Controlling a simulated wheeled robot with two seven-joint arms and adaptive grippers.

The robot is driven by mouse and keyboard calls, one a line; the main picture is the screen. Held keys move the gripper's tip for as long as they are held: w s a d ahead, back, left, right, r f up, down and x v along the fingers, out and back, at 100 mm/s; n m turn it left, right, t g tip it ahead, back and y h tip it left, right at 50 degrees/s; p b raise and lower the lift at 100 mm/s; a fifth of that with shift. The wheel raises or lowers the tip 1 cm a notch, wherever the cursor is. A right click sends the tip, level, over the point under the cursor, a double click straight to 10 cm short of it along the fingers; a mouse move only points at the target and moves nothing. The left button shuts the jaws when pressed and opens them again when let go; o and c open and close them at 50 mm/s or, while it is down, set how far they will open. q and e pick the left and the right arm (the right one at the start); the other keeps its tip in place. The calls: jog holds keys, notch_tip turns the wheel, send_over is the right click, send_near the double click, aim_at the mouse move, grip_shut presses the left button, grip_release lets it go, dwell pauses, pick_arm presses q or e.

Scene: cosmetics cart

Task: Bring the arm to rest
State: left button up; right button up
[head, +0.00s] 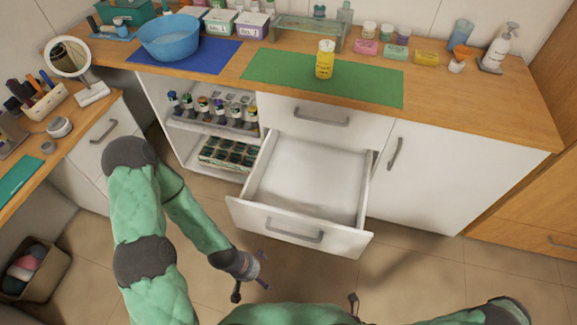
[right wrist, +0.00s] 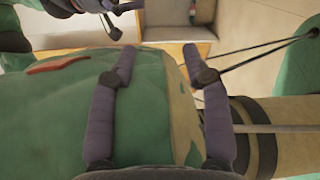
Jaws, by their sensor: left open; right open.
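My left gripper (head: 250,277) hangs low in front of the open drawer (head: 305,185), above the floor, open and empty. My left arm comes down from the left in green padding. My right gripper (right wrist: 160,60) shows in the right wrist view with its two dark fingers apart and nothing between them; my own green body lies behind it. In the head view only a small dark tip near the bottom edge may belong to it. The drawer is pulled out from the white cabinet and looks empty.
A yellow-labelled bottle (head: 325,60) stands on a green mat (head: 375,85) on the counter. A blue bowl (head: 170,36) sits on a blue mat (head: 215,53). A shelf of small bottles (head: 215,110) is left of the drawer. A mirror (head: 68,58) stands on the left table.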

jog(key=d+f+n+g+h, duration=0.3)
jog(key=n+g+h, duration=0.65)
jog(key=n, duration=1.15)
jog(key=w+a+r+n+t+h, duration=0.1)
jog(key=w+r+n, duration=0.1)
jog(key=w+n, duration=0.3)
jog(key=w+a+r+n+t+h, duration=0.1)
jog(key=w+r+n+t+h, duration=0.1)
jog(key=w+n, duration=0.3)
jog(key=shift+w+r+n, duration=0.4)
jog(key=shift+w+r, duration=0.35)
jog(key=shift+w, duration=0.45)
